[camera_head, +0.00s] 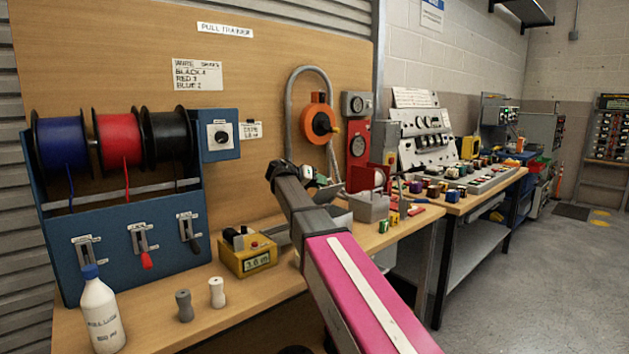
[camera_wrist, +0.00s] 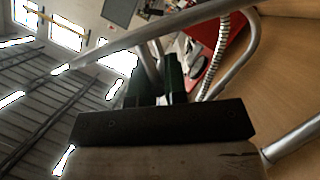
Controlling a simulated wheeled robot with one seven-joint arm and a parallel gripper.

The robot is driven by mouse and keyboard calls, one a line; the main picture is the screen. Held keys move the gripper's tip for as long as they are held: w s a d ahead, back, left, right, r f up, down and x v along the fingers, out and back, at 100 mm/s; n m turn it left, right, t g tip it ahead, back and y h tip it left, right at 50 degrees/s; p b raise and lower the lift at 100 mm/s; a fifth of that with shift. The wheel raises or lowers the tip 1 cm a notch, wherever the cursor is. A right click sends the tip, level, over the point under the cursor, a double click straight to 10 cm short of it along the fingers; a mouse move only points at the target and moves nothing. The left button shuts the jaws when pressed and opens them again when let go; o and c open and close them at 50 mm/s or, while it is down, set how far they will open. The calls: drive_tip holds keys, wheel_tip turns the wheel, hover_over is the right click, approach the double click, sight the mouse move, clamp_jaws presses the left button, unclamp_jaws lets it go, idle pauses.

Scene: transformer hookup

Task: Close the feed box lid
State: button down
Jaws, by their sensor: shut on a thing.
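My gripper (camera_head: 318,181) reaches over the bench from the front, below the bent grey conduit (camera_head: 291,112). In the wrist view its two dark green fingers (camera_wrist: 162,70) are close together, shut on a thin grey metal part. The fingers hide most of that part. A red surface and a ribbed hose (camera_wrist: 217,50) show beyond the fingers in the wrist view. I cannot tell for sure which part is the feed box lid.
A wire rack (camera_head: 118,245) with blue, red and black spools stands at left. A white bottle (camera_head: 101,312), two small grey and white pieces and a yellow meter (camera_head: 248,257) stand on the bench. A grey bin (camera_head: 368,207) and small coloured blocks lie right of my gripper.

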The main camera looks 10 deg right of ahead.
sight(323, 191)
drive_tip(key=s+d+f+m, duration=0.1)
drive_tip(key=s+f+m+t+y, duration=0.1)
drive_tip(key=s, duration=0.1)
drive_tip(key=shift+d+m, duration=0.4)
drive_tip(key=shift+s+d+f+t, duration=0.25)
drive_tip(key=shift+s+f+t, duration=0.05)
drive_tip(key=shift+f, duration=0.25)
drive_tip(key=c, duration=1.2)
unclamp_jaws()
drive_tip(key=shift+o, duration=0.2)
drive_tip(key=shift+s, duration=0.1)
drive_tip(key=v, duration=1)
drive_tip(key=shift+a+r, duration=0.25)
drive_tip(key=shift+a, duration=0.05)
drive_tip(key=shift+s, duration=0.1)
drive_tip(key=shift+s, duration=0.1)
